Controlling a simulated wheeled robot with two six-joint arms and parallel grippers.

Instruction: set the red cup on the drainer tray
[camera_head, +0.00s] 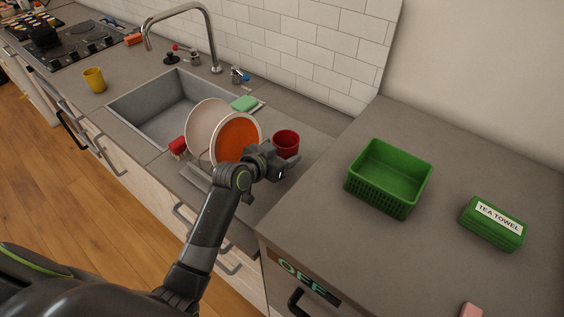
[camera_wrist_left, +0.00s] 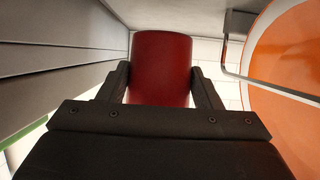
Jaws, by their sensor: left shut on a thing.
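The red cup (camera_head: 286,142) is to the right of the orange plate, beside the sink. My left gripper (camera_head: 284,160) is shut on it, and the cup looks upright. In the left wrist view the red cup (camera_wrist_left: 161,68) fills the space between the two dark fingers (camera_wrist_left: 161,88). The drainer tray (camera_head: 196,177) shows as a pale edge under the plates, mostly hidden by the plates and my left arm. Whether the cup touches the surface below cannot be told. My right gripper is not in view.
An orange plate (camera_head: 236,139) and a white plate (camera_head: 203,122) stand in the rack left of the cup; the orange plate also shows close by in the left wrist view (camera_wrist_left: 290,75). A green basket (camera_head: 371,192) sits on the higher counter to the right.

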